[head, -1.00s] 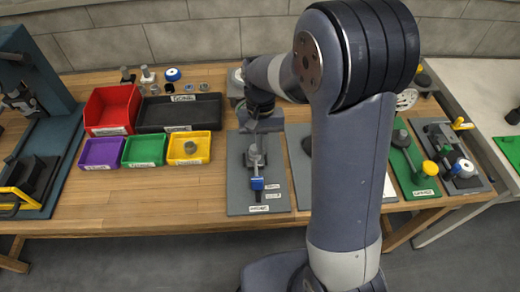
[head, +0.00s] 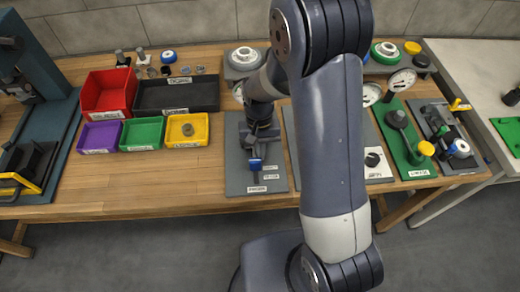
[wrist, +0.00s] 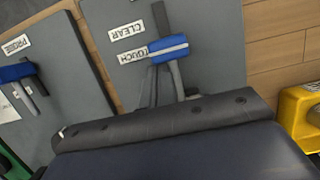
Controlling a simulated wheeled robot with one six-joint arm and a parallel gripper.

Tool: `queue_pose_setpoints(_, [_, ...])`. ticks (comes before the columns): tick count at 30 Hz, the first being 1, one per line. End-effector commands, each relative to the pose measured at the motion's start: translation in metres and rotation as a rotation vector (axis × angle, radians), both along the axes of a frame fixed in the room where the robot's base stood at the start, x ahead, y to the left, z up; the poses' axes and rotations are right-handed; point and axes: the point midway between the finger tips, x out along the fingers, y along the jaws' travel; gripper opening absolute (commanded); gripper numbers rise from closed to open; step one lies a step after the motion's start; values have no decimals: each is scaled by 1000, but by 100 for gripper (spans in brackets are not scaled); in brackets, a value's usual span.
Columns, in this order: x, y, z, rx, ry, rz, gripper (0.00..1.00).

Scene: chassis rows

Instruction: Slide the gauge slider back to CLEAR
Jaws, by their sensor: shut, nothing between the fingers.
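The gauge slider is a blue block with a pale stripe (wrist: 168,47) on a dark rail (wrist: 161,18), fixed to a grey board (wrist: 215,50). In the wrist view the block lies beside the TOUCH label (wrist: 138,55). The CLEAR label (wrist: 126,31) is farther along the rail. In the head view the blue block (head: 256,164) shows just in front of my gripper (head: 259,146). My gripper, also in the wrist view (wrist: 160,88), is shut and empty near the block; whether it touches the block I cannot tell. The wrist housing hides the rail's near end.
A second grey board (wrist: 50,75) carries another blue part (wrist: 15,72) and a PROBE-like label. A yellow bin (head: 188,130), green bin (head: 143,131) and purple bin (head: 101,136) stand left. A green board (head: 408,150) is right. The bench front is clear.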

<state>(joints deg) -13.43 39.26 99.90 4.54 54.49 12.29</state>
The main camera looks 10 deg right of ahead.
Motion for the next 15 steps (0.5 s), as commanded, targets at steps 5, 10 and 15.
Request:
queue_pose_setpoints(5, [-17,1,0,0,0,0,0])
queue_pose_setpoints(10, [-35,1,0,0,-1,1,0])
queue_pose_setpoints(15, [-39,1,0,-1,2,0,0])
